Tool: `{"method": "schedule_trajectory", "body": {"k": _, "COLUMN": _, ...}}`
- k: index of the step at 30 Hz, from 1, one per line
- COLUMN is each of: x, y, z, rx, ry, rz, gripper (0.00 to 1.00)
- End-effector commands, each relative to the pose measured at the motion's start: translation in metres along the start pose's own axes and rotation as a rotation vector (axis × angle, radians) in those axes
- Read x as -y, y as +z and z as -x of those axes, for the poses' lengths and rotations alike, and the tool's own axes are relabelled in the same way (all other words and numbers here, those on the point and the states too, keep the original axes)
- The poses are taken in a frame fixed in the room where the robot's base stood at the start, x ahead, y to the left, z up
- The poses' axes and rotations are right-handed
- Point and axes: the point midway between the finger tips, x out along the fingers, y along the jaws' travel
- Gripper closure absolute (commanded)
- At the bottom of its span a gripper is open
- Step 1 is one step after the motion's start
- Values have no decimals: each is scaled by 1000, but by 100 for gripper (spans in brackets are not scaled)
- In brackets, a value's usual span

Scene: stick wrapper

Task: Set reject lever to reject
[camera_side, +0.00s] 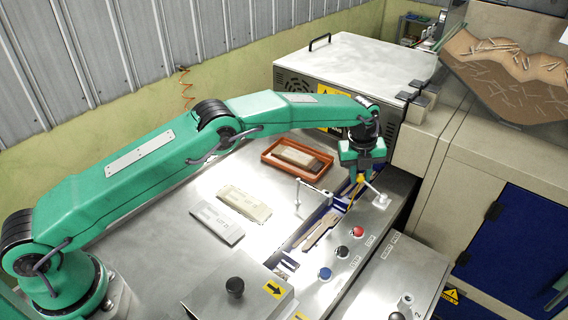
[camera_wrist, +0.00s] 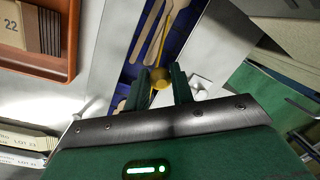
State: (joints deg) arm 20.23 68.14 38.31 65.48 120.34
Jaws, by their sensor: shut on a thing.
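The reject lever appears to be the thin yellow arm with a yellow ball knob (camera_side: 361,179) above the blue-lined channel. In the wrist view the knob (camera_wrist: 160,84) lies between my two green fingers, and its yellow arm runs up the picture over the channel. My gripper (camera_side: 362,174) points down on the knob from above in the side view. It is shut on the knob (camera_wrist: 160,78). The lever's pivot and any end-stop marks are not clear.
Wooden sticks (camera_side: 320,230) lie in the channel. White sensor blocks on thin brackets (camera_side: 380,198) stand close on either side. Red, black and blue buttons (camera_side: 342,252) are in front. An orange tray (camera_side: 296,158) and paper packs (camera_side: 217,222) lie left.

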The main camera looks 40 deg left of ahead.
Motion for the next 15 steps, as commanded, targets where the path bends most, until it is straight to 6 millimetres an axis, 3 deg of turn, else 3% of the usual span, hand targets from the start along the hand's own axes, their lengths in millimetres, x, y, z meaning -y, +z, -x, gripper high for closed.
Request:
{"method": "schedule_trajectory", "body": {"k": 6, "x": 1, "y": -2, "z": 0, "rx": 0, "ry": -1, "rz": -4, "gripper": 100}}
{"method": "schedule_trajectory", "body": {"k": 7, "x": 1, "y": -2, "z": 0, "rx": 0, "ry": -1, "rz": -3, "gripper": 75}}
{"method": "schedule_trajectory", "body": {"k": 10, "x": 1, "y": -2, "z": 0, "rx": 0, "ry": -1, "rz": -2, "gripper": 55}}
{"method": "schedule_trajectory", "body": {"k": 15, "x": 0, "y": -1, "z": 0, "rx": 0, "ry": 0, "rz": 0, "gripper": 55}}
